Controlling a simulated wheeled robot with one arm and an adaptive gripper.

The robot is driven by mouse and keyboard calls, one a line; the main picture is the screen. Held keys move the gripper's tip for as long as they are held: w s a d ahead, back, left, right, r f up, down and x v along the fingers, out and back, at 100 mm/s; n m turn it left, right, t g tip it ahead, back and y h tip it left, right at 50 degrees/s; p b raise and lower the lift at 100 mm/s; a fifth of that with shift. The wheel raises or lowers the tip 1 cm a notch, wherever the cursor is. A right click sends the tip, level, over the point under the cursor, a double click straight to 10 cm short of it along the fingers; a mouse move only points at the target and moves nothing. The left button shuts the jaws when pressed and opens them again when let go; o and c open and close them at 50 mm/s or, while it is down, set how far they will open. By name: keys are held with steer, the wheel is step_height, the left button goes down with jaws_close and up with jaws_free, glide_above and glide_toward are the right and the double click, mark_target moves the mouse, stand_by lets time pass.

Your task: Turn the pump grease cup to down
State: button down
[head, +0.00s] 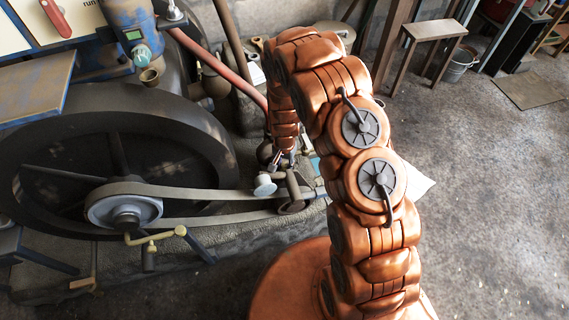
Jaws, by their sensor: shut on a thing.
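My arm arches over from the right and its wrist hangs down at the pump. My gripper (286,159) points down, small and dark in the head view, at the top of the pump (292,188). It looks shut on a small part there, which I take to be the pump grease cup. The fingers and the wrist hide most of that part, so its turn position cannot be read. A pale round disc (265,185) sits just left of and below the fingertips, apart from them as far as I can tell.
A large dark flywheel (180,118) with a belt (205,194) running to the pump fills the left. A crank handle (155,237) sticks out in front of its hub. A red pipe (215,66) slopes behind the gripper. A wooden stool (433,30) stands at the back.

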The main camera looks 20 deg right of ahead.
mark_target(285, 165)
steer(key=shift+m, duration=0.7)
steer(key=c, duration=0.9)
jaws_free()
steer(key=shift+o, duration=0.2)
step_height(285, 165, up, 12)
stand_by(0.5)
